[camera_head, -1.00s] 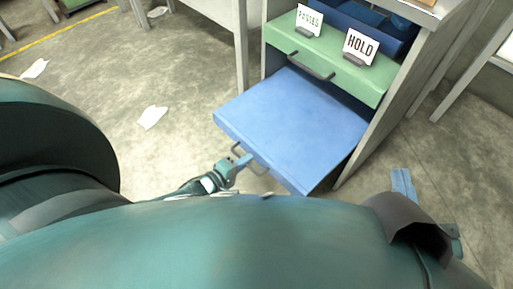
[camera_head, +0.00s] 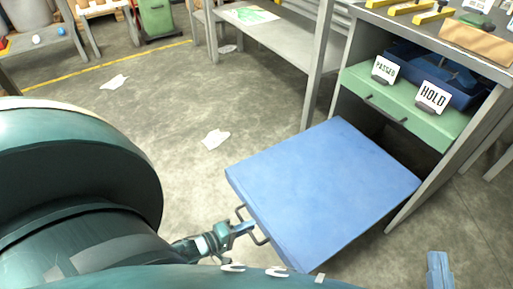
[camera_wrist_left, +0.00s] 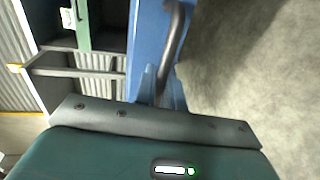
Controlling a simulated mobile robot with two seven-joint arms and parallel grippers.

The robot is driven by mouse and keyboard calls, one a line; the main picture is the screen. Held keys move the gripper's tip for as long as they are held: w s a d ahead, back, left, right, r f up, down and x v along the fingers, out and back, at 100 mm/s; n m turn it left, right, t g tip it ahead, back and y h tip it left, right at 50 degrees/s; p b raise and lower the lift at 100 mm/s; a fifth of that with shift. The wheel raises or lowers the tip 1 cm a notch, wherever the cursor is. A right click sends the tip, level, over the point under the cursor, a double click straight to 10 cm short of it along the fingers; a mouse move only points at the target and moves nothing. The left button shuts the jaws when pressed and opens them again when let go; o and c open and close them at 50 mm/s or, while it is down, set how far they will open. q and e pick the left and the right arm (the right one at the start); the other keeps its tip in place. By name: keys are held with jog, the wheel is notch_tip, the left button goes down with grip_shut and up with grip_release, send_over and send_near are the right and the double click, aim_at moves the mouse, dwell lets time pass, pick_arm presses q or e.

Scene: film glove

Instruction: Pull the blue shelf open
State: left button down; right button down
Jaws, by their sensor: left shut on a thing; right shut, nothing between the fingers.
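The blue shelf (camera_head: 320,190) sticks far out of the low cabinet, its flat top showing. It has a grey bar handle (camera_head: 262,240) on its front edge. My left gripper (camera_head: 244,228) is shut on this handle. In the left wrist view, the handle (camera_wrist_left: 174,45) runs along the blue front (camera_wrist_left: 148,40), and the left fingers (camera_wrist_left: 152,84) are at its near end, partly hidden by the wrist housing. My right gripper (camera_head: 439,270) is shut and empty at the lower right, apart from the shelf.
A green drawer (camera_head: 405,108) with its own handle sits above the shelf, carrying a PASSED sign (camera_head: 385,69) and a HOLD sign (camera_head: 433,96). A blue bin (camera_head: 440,72) stands behind them. A grey table (camera_head: 285,38) stands left of the cabinet. Paper (camera_head: 215,138) lies on open floor.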

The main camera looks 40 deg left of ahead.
pick_arm(q)
jog(key=shift+f+v, duration=0.25)
jog(key=shift+v, duration=1.05)
pick_arm(e)
jog(key=shift+s+a, duration=0.15)
jog(key=shift+s, duration=0.25)
pick_arm(q)
jog(key=c, duration=1.6)
grip_release()
pick_arm(e)
jog(key=shift+f, duration=0.1)
